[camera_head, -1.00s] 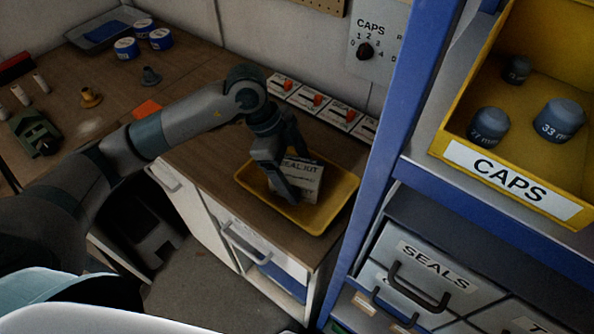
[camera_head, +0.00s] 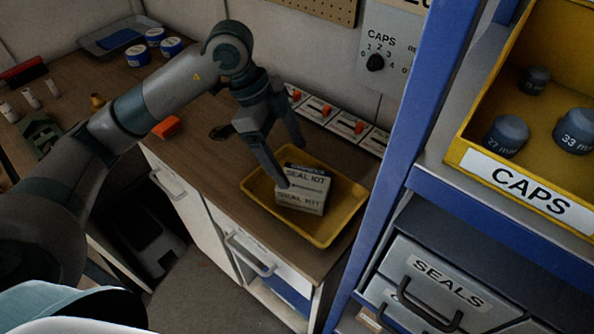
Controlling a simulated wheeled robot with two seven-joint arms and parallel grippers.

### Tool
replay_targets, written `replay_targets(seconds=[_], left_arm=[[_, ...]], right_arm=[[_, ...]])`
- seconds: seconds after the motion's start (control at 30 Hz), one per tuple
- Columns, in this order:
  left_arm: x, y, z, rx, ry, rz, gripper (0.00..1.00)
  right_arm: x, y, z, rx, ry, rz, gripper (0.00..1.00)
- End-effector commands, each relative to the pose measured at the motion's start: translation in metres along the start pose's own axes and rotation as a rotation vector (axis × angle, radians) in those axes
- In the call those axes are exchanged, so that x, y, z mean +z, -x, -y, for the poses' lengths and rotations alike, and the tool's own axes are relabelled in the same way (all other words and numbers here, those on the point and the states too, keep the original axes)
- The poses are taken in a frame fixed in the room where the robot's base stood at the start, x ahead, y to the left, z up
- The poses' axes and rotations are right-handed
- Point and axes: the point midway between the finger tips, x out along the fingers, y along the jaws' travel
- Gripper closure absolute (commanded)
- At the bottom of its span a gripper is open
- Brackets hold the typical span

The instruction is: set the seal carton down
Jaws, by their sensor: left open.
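The seal carton (camera_head: 302,193), a pale box marked SEAL KIT with a dark band at its top, sits in the yellow tray (camera_head: 330,234) on the wooden counter. My left gripper (camera_head: 292,168) is open, with its fingers pointing down above and to the left of the carton. One fingertip overlaps the carton's left edge in the picture; I cannot tell whether it touches. The carton is not held between the fingers. My right gripper is not in view.
A blue shelf post (camera_head: 388,150) stands right of the tray, beside a yellow CAPS bin (camera_head: 520,190) and a SEALS drawer (camera_head: 440,283). Several switches (camera_head: 327,110) line the counter's back.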

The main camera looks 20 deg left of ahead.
Motion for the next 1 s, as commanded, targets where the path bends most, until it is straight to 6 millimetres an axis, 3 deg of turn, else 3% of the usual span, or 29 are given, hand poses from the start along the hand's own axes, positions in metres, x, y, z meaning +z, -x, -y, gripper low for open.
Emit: replay_targets(seconds=[0.3, 1.0], left_arm=[[0.000, 0.029, 0.000, 0.001, -0.001, 0.000, 0.19], [-0.003, 0.034, -0.001, 0.002, -0.004, -0.004, 0.19]], right_arm=[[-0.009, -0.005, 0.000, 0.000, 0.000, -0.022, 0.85], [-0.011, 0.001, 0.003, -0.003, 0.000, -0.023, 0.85]])
